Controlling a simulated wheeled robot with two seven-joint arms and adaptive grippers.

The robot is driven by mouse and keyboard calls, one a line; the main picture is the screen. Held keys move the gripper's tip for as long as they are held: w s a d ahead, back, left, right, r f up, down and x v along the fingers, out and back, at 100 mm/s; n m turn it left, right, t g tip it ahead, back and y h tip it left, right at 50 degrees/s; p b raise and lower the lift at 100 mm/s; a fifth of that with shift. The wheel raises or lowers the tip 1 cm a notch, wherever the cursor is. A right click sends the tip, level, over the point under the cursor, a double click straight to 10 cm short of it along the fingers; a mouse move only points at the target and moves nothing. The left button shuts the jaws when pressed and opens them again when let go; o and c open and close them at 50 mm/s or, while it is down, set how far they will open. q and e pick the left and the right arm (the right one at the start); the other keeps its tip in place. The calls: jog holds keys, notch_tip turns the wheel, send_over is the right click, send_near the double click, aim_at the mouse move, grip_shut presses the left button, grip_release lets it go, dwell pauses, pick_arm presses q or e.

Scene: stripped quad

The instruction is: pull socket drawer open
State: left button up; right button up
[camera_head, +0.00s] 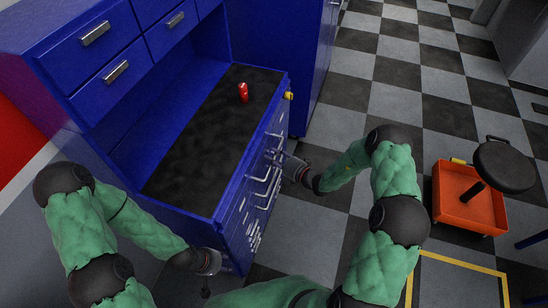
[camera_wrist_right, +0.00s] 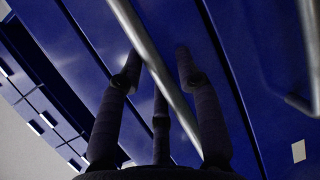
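The blue tool cabinet (camera_head: 226,232) has a stack of drawers with silver bar handles (camera_head: 262,178) on its right-facing front. The drawers look closed, and I cannot tell which one is the socket drawer. My right gripper (camera_head: 279,158) is at the upper handles. In the right wrist view, its dark fingers (camera_wrist_right: 158,75) are spread apart around a metal bar handle (camera_wrist_right: 150,60), which runs diagonally between them. I cannot tell whether they touch it. My left gripper (camera_head: 207,278) hangs low by the cabinet's near corner, away from the handles; its fingers are too small to read.
A red can (camera_head: 243,92) stands on the black worktop (camera_head: 205,135). Blue upper drawers (camera_head: 95,52) overhang its left. An orange rolling stool (camera_head: 468,205) with a round black seat stands at right. The checkered floor (camera_head: 400,95) between cabinet and stool is mostly clear.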

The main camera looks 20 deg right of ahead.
jog(key=shift+c, duration=0.3)
grip_shut()
jog(key=s+d+p, duration=0.1)
jog(key=s+d, duration=0.5)
jog(key=d, duration=0.3)
jog(key=s+d+p, duration=0.2)
jog(key=s+d, duration=0.5)
jog(key=d, duration=0.3)
jog(key=shift+s+d, duration=0.3)
jog(key=shift+o, duration=0.3)
grip_release()
jog(key=shift+d, duration=0.1)
jog(key=v, duration=1.2)
